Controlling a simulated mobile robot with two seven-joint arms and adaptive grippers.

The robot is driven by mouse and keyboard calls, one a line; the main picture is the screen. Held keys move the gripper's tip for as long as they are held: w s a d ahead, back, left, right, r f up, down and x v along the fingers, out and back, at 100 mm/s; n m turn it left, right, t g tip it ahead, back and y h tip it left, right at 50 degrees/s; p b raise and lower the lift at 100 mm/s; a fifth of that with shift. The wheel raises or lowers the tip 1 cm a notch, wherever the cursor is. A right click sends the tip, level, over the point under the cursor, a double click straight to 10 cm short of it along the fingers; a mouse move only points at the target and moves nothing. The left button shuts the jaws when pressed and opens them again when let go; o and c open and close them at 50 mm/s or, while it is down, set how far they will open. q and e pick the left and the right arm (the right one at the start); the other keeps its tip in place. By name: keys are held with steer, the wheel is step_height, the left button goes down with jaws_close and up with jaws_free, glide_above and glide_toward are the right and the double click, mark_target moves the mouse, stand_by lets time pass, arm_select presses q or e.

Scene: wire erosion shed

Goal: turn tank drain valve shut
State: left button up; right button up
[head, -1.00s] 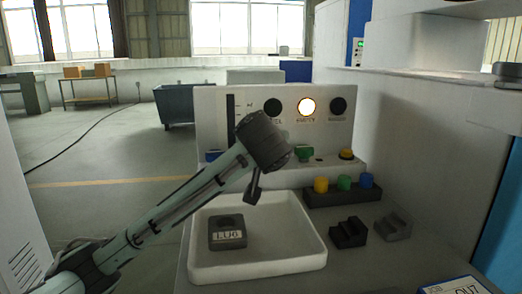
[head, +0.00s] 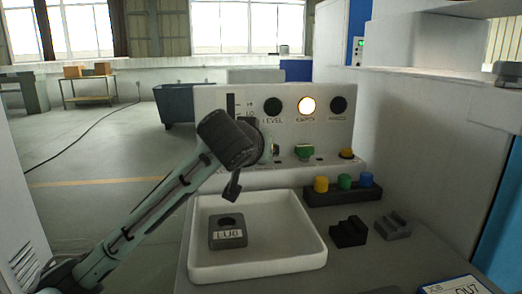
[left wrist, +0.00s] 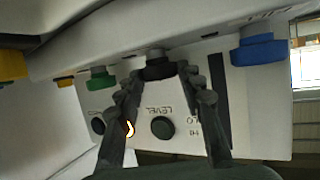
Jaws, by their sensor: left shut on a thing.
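A white control panel (head: 225,100) stands at the back of the bench, with a row of valve handles along its lower part. My left gripper (left wrist: 160,78) is at this row, its fingers closed around a dark handle (left wrist: 156,62) between the blue and green ones. In the head view the gripper's body hides this handle. The blue handle (left wrist: 258,50) is beside it in the wrist view. The green handle (head: 304,152) and the yellow handle (head: 346,153) stand to its right in the head view. I cannot read which handle is the drain valve. My right gripper is out of view.
The middle panel lamp (head: 307,105) is lit. A white tray (head: 257,270) with a labelled grey block (head: 228,232) is below my left arm. A rack (head: 343,196) with yellow, green and blue knobs and two small dark blocks (head: 348,232) (head: 392,227) stand to the right.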

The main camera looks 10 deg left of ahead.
arm_select(q)
steer(key=m+h, duration=0.2)
steer(key=h, duration=0.1)
steer(key=a+m+g+h, duration=0.1)
steer(key=m+h, duration=0.2)
steer(key=shift+w+a+m+h, duration=0.15)
steer(key=shift+a+m+h, duration=0.05)
steer(key=shift+m+h, duration=0.1)
steer(key=shift+w+a+r+m+g+h, duration=0.1)
steer(key=shift+w+a+m+g+h, duration=0.05)
steer(key=shift+m+g+h, duration=0.9)
steer(key=shift+w+a+m+g+h, duration=0.1)
steer(key=shift+w+m+g+h, duration=0.05)
steer(key=shift+m+g+h, duration=1.25)
steer(key=shift+m, duration=0.55)
steer(key=o, duration=1.2)
steer(key=shift+c, duration=0.2)
steer(key=shift+v, duration=3.9)
